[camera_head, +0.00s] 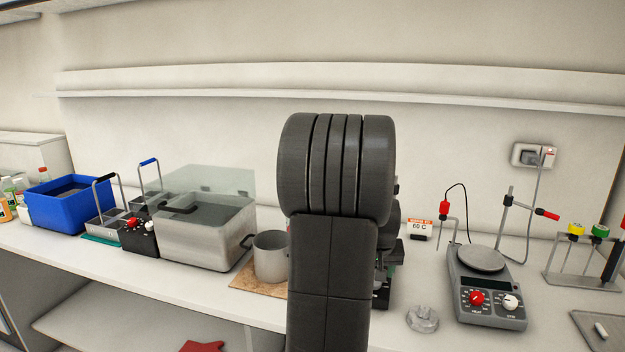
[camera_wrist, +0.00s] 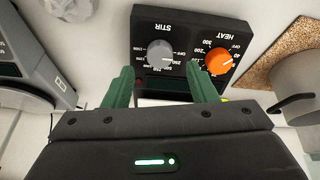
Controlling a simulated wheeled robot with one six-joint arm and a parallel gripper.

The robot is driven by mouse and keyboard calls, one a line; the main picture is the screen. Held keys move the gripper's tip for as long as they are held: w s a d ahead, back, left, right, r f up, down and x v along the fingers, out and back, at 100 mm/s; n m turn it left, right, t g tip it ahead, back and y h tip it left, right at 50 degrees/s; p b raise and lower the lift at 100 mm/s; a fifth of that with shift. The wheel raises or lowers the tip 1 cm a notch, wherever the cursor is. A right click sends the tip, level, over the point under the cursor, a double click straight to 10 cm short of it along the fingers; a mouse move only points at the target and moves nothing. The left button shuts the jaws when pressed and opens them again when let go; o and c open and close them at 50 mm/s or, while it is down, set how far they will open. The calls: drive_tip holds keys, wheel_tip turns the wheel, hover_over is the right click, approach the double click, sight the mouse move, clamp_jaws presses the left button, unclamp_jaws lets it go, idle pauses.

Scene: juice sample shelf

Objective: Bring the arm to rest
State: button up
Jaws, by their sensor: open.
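My gripper (camera_wrist: 160,82) shows in the wrist view with its two green fingers apart and nothing between them. It is over the front of a black stirring hotplate (camera_wrist: 190,22), which has a grey STIR knob (camera_wrist: 160,53) and an orange HEAT knob (camera_wrist: 218,61). The fingertips lie just below the knobs in that picture; whether they touch the panel I cannot tell. In the head view my raised dark arm fills the middle and hides most of the gripper and the hotplate.
A metal pot (camera_head: 270,258) stands on a cork mat (camera_head: 250,282) left of my arm. A water bath (camera_head: 200,240) and a blue tub (camera_head: 70,205) are farther left. A second hotplate (camera_head: 487,290), crumpled foil (camera_head: 422,319) and a rack (camera_head: 582,277) are on the right. A wall ledge (camera_head: 200,93) runs behind.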

drive_tip(key=x, duration=0.4)
drive_tip(key=shift+f, duration=0.15)
drive_tip(key=shift+m+p, duration=0.3)
drive_tip(key=shift+m, duration=0.8)
drive_tip(key=m, duration=0.4)
drive_tip(key=shift+h, duration=0.3)
drive_tip(key=v, duration=1.4)
